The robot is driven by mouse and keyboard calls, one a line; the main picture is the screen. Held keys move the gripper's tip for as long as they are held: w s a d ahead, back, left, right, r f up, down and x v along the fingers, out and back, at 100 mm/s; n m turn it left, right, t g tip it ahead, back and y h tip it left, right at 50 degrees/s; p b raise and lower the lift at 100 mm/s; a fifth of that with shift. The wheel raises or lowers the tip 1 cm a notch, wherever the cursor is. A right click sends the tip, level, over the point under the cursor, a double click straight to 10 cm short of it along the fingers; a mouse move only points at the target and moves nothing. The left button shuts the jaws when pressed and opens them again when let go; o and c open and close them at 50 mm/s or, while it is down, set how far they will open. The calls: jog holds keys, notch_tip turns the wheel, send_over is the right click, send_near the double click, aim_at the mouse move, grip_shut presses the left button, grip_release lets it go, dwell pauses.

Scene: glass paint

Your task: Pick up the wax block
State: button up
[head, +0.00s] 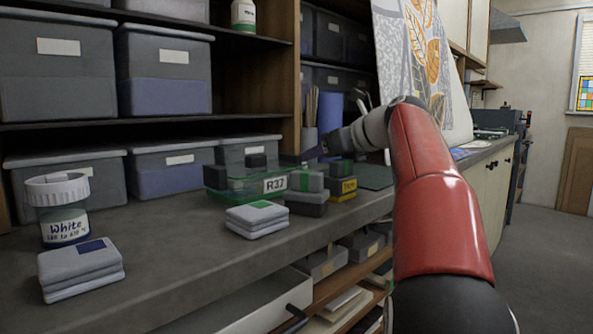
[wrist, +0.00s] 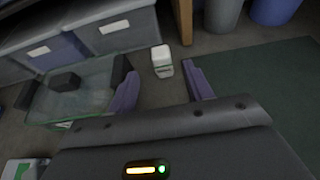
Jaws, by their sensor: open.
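A small white block (wrist: 162,56), which looks like the wax block, stands on the grey worktop in the wrist view. A darker band shows along its lower front. I cannot make it out in the head view. My gripper (wrist: 162,82) is open and empty, with its two purple fingers spread. In the wrist view the block lies just beyond the fingertips, in line with the gap between them. In the head view my gripper (head: 314,153) is low over the back of the worktop, behind the glass container and stacked blocks, and partly hidden.
A clear glass container (wrist: 75,110) with a dark block (wrist: 66,82) inside is close left of my left finger. A green mat (wrist: 275,85) lies right. Storage bins (wrist: 122,27) stand behind. In the head view, a white jar (head: 60,210) and folded cloths (head: 82,268) stand left.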

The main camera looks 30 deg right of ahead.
jog(key=shift+x, duration=3)
jog(key=shift+d+f, duration=0.1)
jog(key=shift+f, duration=0.05)
jog(key=c, duration=1.1)
